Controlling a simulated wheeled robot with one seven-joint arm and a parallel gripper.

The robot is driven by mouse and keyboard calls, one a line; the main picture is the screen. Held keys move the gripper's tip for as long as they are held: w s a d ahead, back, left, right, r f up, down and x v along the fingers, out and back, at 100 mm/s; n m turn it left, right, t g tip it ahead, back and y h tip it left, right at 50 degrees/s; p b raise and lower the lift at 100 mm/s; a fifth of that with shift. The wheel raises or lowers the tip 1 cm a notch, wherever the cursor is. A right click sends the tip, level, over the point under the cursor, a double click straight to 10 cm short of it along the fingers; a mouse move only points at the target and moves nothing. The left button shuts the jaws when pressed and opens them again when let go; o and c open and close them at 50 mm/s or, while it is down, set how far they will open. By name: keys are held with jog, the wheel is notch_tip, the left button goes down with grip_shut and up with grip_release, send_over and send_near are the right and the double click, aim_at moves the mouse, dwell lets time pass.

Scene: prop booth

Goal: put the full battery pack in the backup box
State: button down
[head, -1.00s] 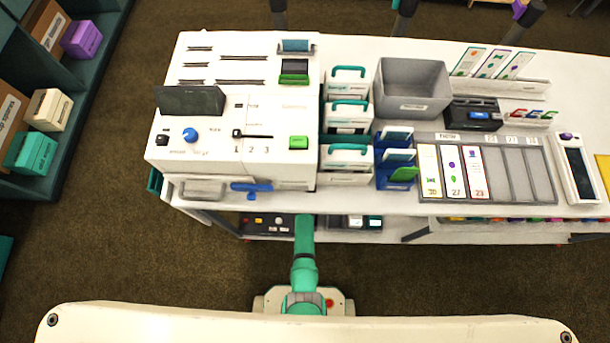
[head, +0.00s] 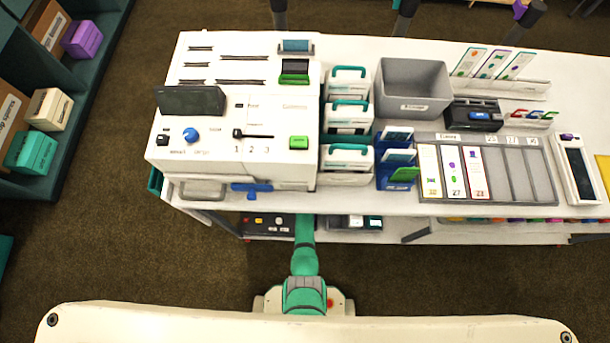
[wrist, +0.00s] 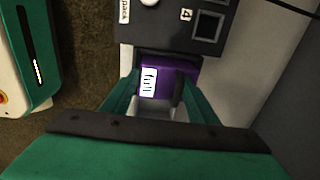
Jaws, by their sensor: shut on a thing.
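A purple battery pack (wrist: 181,75) with a white label (wrist: 149,81) that seems to read "full" sits between the fingertips of my gripper (wrist: 163,88) in the wrist view. My gripper is shut on it. The pack lies at the edge of a dark panel (wrist: 172,32) with square sockets, one marked 4; I cannot tell whether it is still seated there. In the head view my arm reaches under the counter, and my gripper is hidden. A grey open bin (head: 413,90) stands on the counter; its label is too small to read, so I cannot tell whether it is the backup box.
The white counter (head: 350,200) overhangs the lower shelf, where a dark unit (head: 268,224) sits left of my arm. A white machine (head: 240,165), white cases (head: 348,120) and a card board (head: 488,170) fill the counter. A white and green object (wrist: 25,60) is left in the wrist view.

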jog(key=shift+w+f, duration=0.15)
jog(key=shift+f, duration=0.25)
dwell(0.3)
jog(key=c, duration=0.6)
grip_release()
jog(key=shift+s+r, duration=0.15)
jog(key=shift+r, duration=1.65)
jog(key=shift+s+r, duration=0.15)
jog(key=shift+r, duration=1.65)
jog(key=shift+s+r, duration=0.15)
jog(key=shift+r, duration=1.65)
